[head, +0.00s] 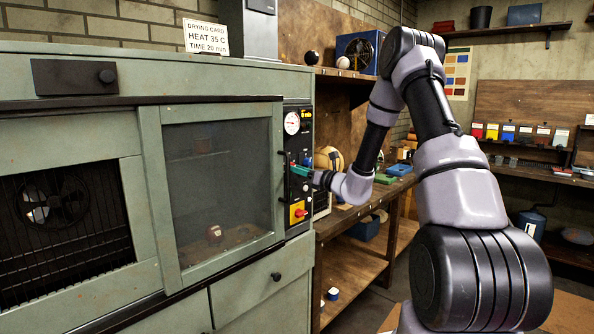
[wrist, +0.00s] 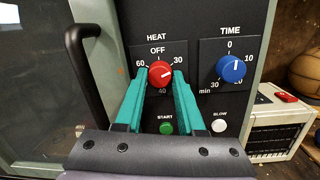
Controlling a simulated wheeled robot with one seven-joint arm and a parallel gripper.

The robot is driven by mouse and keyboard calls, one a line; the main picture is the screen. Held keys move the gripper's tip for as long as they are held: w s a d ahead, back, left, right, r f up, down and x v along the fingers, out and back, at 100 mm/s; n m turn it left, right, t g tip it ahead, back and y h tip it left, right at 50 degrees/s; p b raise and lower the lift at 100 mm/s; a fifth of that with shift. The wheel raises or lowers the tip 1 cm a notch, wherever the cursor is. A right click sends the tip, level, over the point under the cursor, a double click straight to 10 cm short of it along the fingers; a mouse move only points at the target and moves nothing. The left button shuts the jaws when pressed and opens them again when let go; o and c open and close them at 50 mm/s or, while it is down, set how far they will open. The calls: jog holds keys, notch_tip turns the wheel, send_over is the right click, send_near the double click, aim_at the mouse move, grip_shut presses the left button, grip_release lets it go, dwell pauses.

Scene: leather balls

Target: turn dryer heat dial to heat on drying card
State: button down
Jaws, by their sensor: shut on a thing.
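The red heat dial (wrist: 161,75) is on the dryer's black control panel, with OFF above it, 30 at upper right, 40 below and 60 at upper left. Its small white mark seems to point rightward; its exact setting is hard to read. My gripper (wrist: 160,82) has its teal fingers closed on either side of the dial, touching it. In the head view my gripper (head: 301,170) is at the panel and hides the dial. The white drying card (head: 207,38) stands on the dryer's top and reads HEAT 35 C, TIME 20 min.
The blue time dial (wrist: 231,69) is just right of the heat dial. The dryer door handle (wrist: 86,75) juts out at left. A gauge (head: 292,123) and red knob (head: 299,212) are also on the panel.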

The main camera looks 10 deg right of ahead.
jog(key=shift+s+m+t+h, duration=0.1)
jog(key=shift+m+t+h, duration=0.25)
jog(key=shift+m, duration=2.5)
jog(key=shift+m+t+h, duration=0.25)
jog(key=shift+m+h, duration=0.2)
jog(key=shift+m, duration=2.4)
jog(key=c, duration=0.5)
grip_release()
jog(key=v, duration=1)
jog(key=shift+s+d, duration=0.15)
jog(key=shift+s, duration=0.15)
